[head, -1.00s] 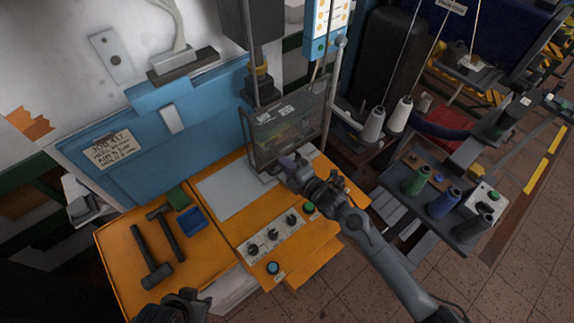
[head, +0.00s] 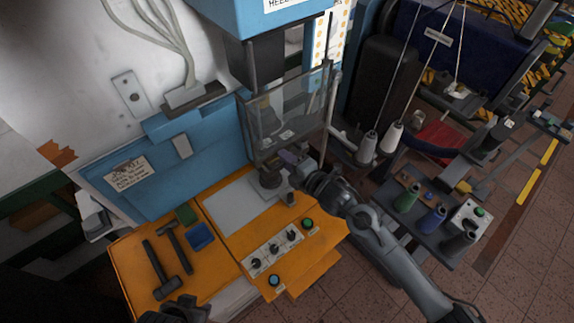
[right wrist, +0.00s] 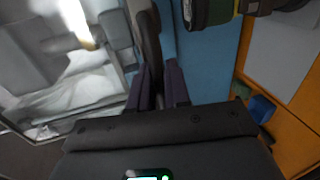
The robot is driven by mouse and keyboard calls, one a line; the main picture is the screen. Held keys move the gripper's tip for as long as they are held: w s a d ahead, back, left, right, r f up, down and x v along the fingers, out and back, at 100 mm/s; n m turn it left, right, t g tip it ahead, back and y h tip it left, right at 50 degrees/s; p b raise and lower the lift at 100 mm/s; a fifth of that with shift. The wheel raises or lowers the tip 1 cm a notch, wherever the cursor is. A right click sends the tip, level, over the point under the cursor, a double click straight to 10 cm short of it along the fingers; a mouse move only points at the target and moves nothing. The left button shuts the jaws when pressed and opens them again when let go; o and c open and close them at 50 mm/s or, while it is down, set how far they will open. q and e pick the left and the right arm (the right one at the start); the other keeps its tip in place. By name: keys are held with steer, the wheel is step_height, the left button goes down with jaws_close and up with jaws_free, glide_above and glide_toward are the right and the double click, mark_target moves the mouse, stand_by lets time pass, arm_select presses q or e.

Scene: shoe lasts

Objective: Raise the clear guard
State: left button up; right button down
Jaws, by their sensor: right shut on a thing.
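The clear guard (head: 290,108) is a see-through panel in a dark frame, hanging between uprights at the front of the blue machine. It stands raised above the worktable, with a gap below its lower edge. My right gripper (head: 291,159) is at that lower edge, shut on the guard. In the right wrist view its purple-grey fingers (right wrist: 160,88) close around a dark bar; the exact grip is partly hidden. A short grey post (head: 269,180) shows beneath the guard. My left gripper (head: 178,310) is at the bottom edge, cut off and dark, its jaws unclear.
The orange table carries a grey plate (head: 225,207), a knob panel (head: 272,252), a green button (head: 308,224), hammers (head: 163,270) and a blue tray (head: 200,237). Thread cones (head: 393,137) stand right of the guard. A spool shelf (head: 435,238) is beside my right arm.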

mark_target(279, 145)
step_height(279, 145, up, 4)
steer(key=shift+r+p, duration=0.1)
steer(key=shift+p, duration=0.6)
steer(key=c, duration=1.2)
jaws_free()
steer(key=shift+c, duration=0.2)
steer(key=shift+s+d, duration=0.1)
steer(key=b+v, duration=0.2)
steer(key=v, duration=0.8)
steer(key=shift+s+d, duration=0.2)
